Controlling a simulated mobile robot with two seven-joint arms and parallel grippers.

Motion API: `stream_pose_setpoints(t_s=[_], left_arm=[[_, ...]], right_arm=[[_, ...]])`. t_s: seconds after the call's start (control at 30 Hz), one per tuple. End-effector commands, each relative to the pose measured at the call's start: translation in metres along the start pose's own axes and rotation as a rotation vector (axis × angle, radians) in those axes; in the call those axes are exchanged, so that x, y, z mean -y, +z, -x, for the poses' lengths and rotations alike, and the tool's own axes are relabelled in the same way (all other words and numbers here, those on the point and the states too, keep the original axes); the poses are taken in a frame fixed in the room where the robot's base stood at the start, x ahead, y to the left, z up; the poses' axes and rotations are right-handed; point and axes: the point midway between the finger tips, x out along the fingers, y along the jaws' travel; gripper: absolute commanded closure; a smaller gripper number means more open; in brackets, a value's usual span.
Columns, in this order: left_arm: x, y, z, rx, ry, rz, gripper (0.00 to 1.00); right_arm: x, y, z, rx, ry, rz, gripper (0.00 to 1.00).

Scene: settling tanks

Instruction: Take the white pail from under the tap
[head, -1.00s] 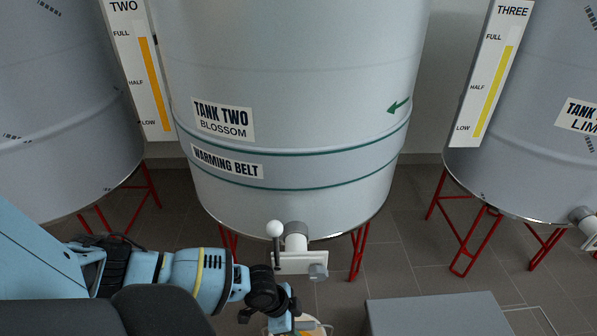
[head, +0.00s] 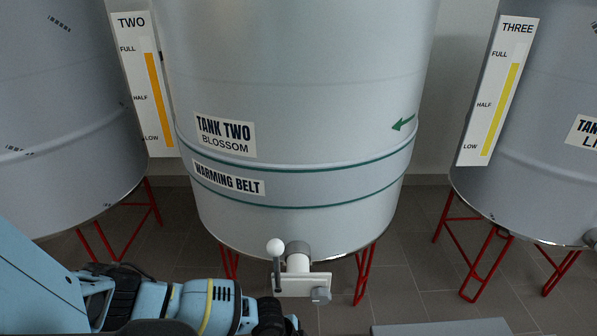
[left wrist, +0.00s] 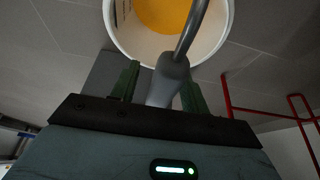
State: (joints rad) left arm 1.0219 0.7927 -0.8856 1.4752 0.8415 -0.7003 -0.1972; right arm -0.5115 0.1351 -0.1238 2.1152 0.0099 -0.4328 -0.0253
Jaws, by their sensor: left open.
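The white pail (left wrist: 125,40) shows at the top of the left wrist view, with orange-yellow contents inside. Its grey handle (left wrist: 168,82) has a thick grip, which lies between the two dark green fingers of my left gripper (left wrist: 160,84). The gripper is open around the grip, not closed on it. In the head view the pail and my left fingers are below the picture's edge; only the left arm shows. The tap (head: 298,264), with a white-knobbed lever, sticks out low on tank two (head: 300,105). My right gripper is in neither view.
Tank two stands on red legs (head: 365,272), and red legs also show at the right in the left wrist view (left wrist: 240,108). A grey flat-topped block (head: 440,328) is at the bottom right of the head view. Tank three (head: 555,130) stands at the right.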

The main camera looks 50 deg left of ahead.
Motion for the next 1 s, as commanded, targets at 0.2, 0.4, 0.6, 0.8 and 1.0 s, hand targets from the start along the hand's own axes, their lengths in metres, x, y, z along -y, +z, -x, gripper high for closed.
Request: stream_pose_setpoints(t_s=[0.2,0.4,0.6,0.8,1.0], left_arm=[[-0.0001,0.0004,-0.0008,0.0,0.0,0.0,0.55],[-0.0003,0.0004,-0.0009,0.0,0.0,0.0,0.68],[-0.0003,0.0005,-0.0009,0.0,0.0,0.0,0.94],[-0.0003,0.0004,-0.0009,0.0,0.0,0.0,1.0],[-0.0001,0.0,-0.0006,-0.001,0.0,0.0,1.0]], right_arm=[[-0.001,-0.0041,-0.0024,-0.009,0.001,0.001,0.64],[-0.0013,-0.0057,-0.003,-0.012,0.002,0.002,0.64],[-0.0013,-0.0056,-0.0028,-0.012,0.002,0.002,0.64],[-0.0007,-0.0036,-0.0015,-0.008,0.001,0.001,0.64],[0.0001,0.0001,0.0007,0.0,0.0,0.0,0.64]])
